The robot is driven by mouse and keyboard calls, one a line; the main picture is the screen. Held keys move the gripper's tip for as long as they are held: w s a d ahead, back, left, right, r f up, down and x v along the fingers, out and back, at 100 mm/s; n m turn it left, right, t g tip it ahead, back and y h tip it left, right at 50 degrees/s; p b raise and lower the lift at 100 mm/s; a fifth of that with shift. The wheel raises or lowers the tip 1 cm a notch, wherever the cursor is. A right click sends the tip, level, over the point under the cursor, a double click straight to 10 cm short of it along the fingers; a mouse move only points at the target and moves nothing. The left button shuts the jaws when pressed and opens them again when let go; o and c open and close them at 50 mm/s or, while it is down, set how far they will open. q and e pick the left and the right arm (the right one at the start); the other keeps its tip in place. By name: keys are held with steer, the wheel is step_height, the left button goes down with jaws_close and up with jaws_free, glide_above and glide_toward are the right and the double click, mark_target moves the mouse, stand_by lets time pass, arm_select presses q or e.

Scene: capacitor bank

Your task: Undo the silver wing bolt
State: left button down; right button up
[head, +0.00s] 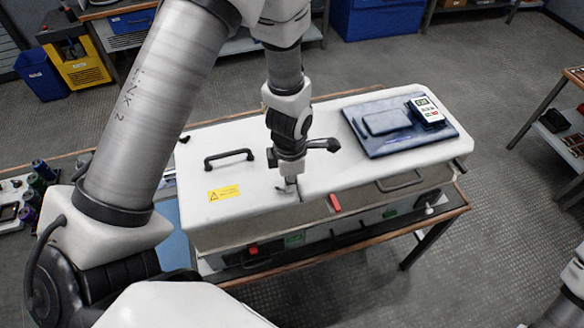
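My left gripper (291,180) points straight down over the front middle of the long white lid (240,172). Small silver-grey parts show at its tip, close to the lid's front edge. I cannot tell which of these are fingers and which may be the silver wing bolt. The view is too small to show whether the fingers are apart or closed. Only part of my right arm shows at the lower right edge, and its gripper is out of view.
The lid belongs to a long case on a wood-edged table (452,212). Black handles (229,156) (401,181) and a yellow warning label (224,193) are on it. A blue pad (398,143) bears a handheld meter (428,113). A battery-like row (38,183) stands left.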

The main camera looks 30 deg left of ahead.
arm_select(q)
steer(key=shift+s+f, duration=0.25)
steer(key=shift+s, duration=0.1)
steer(key=c, duration=1.2)
jaws_free()
steer(key=shift+a+r, duration=0.15)
steer(key=shift+a, duration=0.3)
step_height(320, 180, up, 12)
steer(key=shift+w, duration=0.1)
